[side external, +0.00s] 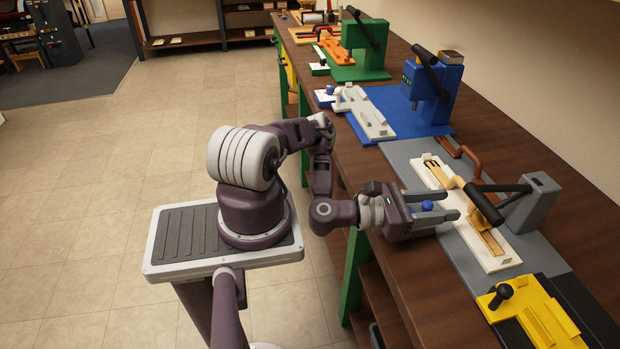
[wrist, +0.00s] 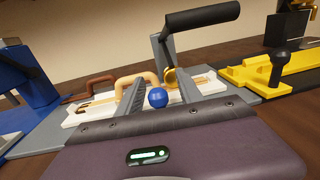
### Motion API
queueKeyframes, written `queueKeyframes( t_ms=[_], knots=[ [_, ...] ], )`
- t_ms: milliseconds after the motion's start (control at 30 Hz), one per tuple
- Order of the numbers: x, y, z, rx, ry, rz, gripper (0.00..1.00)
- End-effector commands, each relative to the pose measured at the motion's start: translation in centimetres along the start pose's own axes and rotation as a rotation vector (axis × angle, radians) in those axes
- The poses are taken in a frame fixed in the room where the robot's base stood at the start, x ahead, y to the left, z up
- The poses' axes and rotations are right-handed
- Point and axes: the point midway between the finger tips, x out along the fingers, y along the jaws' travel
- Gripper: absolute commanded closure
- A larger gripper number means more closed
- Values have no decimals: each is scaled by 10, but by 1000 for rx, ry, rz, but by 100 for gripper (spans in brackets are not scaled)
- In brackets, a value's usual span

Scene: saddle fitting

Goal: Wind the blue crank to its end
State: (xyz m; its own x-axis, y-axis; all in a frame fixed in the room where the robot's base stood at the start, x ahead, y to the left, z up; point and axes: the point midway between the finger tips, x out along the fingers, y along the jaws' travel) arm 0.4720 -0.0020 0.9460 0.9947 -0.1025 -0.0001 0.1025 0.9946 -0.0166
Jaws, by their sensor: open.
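The crank's round blue knob (side external: 427,206) shows at my gripper (side external: 450,205), on the near side of the grey fixture plate (side external: 405,154). In the wrist view the blue knob (wrist: 158,98) sits between the two fingers of my gripper (wrist: 160,82). The fingers are open, with a visible gap on each side of the knob. The crank's arm and pivot are hidden by my gripper. A long white block (side external: 500,260) with tan pieces and a brown handle lies just beyond the fingers.
A black-handled lever (side external: 484,205) on a grey post (side external: 535,200) rises over the white block. A yellow fixture (side external: 545,320) with a black knob stands at the near end. A blue station (side external: 425,100) and a green one (side external: 365,45) stand farther along the bench.

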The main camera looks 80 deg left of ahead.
Motion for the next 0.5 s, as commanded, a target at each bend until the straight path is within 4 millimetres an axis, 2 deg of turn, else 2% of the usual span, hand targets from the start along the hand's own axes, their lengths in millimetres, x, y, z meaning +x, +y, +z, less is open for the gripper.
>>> queueKeyframes(
  t_ms=[300,500],
  knots=[
    [-20,-15,0,21,8,-416,57],
    [-71,7,-1,0,12,-393,57]
  ],
)
